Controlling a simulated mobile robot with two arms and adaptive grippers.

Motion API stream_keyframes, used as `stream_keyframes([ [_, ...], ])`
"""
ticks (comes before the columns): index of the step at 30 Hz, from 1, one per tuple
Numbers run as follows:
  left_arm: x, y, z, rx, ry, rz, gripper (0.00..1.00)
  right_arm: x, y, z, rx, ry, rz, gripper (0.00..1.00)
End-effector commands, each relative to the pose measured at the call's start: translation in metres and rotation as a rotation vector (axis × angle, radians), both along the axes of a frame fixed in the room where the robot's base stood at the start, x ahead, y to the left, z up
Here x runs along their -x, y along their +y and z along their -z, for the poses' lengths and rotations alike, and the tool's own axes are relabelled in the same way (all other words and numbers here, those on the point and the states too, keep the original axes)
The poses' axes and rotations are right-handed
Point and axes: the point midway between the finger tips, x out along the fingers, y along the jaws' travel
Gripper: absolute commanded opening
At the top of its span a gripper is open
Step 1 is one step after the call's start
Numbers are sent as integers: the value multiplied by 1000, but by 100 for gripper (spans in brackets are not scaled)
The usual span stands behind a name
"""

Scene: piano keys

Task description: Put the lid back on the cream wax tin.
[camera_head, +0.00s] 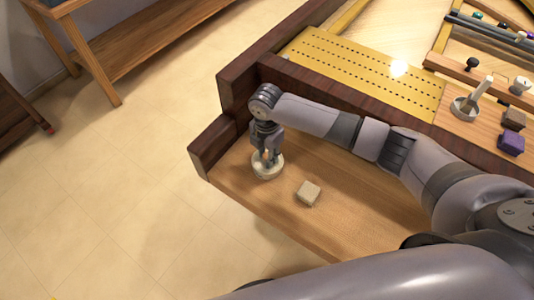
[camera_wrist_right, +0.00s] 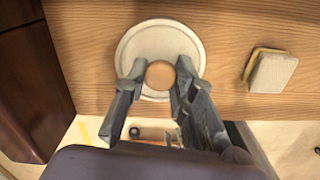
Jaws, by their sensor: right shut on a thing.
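My right gripper (camera_head: 267,158) points down at the left end of the wooden ledge. It is shut on the round tan knob (camera_wrist_right: 160,75) of the cream lid (camera_wrist_right: 135,45); the fingers sit on either side of the knob. In the head view a round cream piece with a low side wall (camera_head: 268,174) is right under the fingers. The tin and the lid cannot be told apart there, so I cannot tell whether the lid rests fully on the tin. My left gripper is not in view.
A small beige block (camera_head: 308,193) lies on the ledge (camera_head: 360,218) to the right of the cream piece. A dark raised end block (camera_head: 210,146) bounds the ledge on the left. The ledge's front edge drops to the tiled floor. Behind stands a yellow perforated panel (camera_head: 365,70).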

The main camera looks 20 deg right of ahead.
Motion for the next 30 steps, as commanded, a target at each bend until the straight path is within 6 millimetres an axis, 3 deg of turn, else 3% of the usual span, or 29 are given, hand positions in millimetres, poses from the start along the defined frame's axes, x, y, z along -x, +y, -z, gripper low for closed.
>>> stream_keyframes([
  [30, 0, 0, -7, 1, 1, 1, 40, 0, 0, 0, 0, 0, 0, 0],
])
